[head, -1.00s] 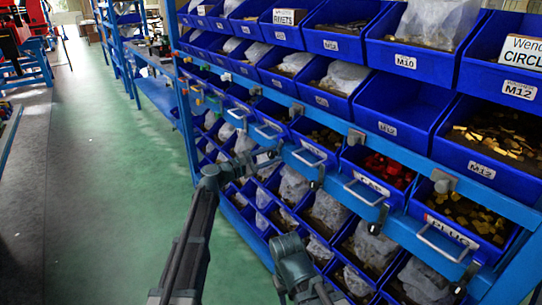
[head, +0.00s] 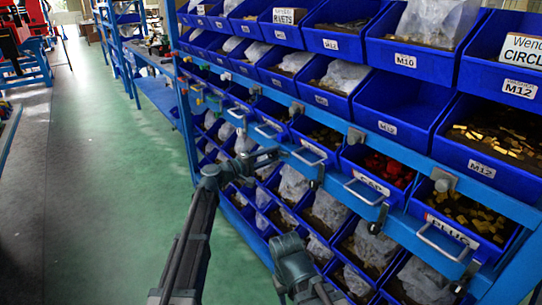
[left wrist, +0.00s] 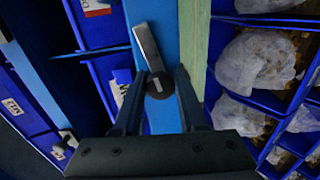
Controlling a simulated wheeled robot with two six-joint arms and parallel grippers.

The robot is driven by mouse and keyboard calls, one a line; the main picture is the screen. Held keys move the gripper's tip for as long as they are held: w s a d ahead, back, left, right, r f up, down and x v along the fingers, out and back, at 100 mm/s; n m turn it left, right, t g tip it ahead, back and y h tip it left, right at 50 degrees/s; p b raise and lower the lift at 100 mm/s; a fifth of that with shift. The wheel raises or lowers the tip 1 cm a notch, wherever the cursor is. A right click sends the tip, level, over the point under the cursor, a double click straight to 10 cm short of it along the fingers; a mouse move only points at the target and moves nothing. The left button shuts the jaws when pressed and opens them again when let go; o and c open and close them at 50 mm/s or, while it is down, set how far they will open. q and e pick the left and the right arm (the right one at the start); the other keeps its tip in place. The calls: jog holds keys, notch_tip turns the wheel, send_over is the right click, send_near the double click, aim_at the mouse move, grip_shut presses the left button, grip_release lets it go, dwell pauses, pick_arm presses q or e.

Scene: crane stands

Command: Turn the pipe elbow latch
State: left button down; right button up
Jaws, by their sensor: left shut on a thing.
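My left gripper (head: 272,155) reaches to the blue rail between the upper and lower bin rows, at the front of the rack. In the left wrist view, its two dark fingers (left wrist: 158,88) close around the dark round end of a grey metal latch (left wrist: 149,46). The latch bar lies along the blue rail, slightly tilted. In the head view, this latch is too small and covered by the gripper to make out. I cannot read a pipe elbow label. Part of my right arm shows at the bottom; its gripper does not show.
Other grey latches (head: 355,137) sit along the blue rail (head: 405,157). Pull handles (head: 366,192) stick out in front of the lower bins. Blue bins (head: 405,105) with loose parts and plastic bags fill the rack. The green floor (head: 110,170) at left is clear.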

pick_arm(q)
jog(key=shift+m, duration=1.2)
jog(key=shift+f, duration=0.1)
jog(key=shift+c, duration=2.3)
grip_release()
jog(key=v, duration=1.4)
jog(key=shift+d, duration=0.1)
